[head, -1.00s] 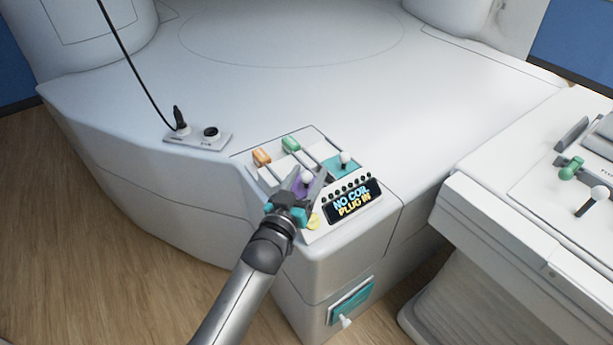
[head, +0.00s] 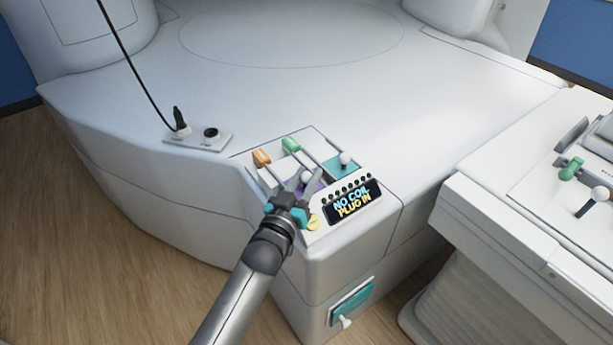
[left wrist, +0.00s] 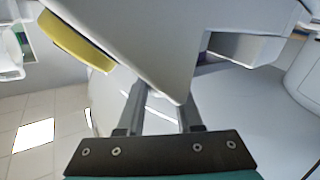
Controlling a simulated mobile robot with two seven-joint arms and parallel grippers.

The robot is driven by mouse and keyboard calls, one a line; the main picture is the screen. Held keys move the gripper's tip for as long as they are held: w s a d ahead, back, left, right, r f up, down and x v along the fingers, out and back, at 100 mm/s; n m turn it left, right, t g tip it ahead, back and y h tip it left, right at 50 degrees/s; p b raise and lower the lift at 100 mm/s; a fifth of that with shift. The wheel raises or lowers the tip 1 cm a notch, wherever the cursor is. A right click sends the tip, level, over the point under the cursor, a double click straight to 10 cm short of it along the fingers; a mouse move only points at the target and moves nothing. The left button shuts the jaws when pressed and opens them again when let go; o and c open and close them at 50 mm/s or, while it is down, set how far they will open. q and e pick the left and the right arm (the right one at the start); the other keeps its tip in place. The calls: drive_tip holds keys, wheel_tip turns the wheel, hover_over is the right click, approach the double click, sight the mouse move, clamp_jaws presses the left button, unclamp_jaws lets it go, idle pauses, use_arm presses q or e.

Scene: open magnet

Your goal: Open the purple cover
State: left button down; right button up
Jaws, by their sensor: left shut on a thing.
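The purple cover (head: 314,187) lies on the sloped control panel, partly hidden behind my left gripper. A white round knob (head: 306,176) shows at it. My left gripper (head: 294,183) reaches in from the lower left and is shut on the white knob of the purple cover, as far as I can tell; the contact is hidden. In the left wrist view its two fingers (left wrist: 160,108) point at a pale panel surface that blocks the view between them. My right gripper is not in view.
A socket plate (head: 198,137) with a cabled plug stands behind. A white table (head: 500,225) is at right.

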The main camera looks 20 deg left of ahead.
sight(290, 172)
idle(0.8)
use_arm(q)
drive_tip(key=w+a, duration=0.4)
drive_tip(key=a, duration=0.1)
drive_tip(key=shift+w+a, duration=0.1)
drive_tip(key=shift+a, duration=0.05)
drive_tip(key=c, duration=0.6)
unclamp_jaws()
drive_tip(key=s+p, duration=0.1)
drive_tip(key=s, duration=0.4)
drive_tip(key=s+p, duration=0.1)
drive_tip(key=s, duration=0.4)
drive_tip(key=s+a+p, duration=0.1)
drive_tip(key=s, duration=0.4)
drive_tip(key=shift+s, duration=0.15)
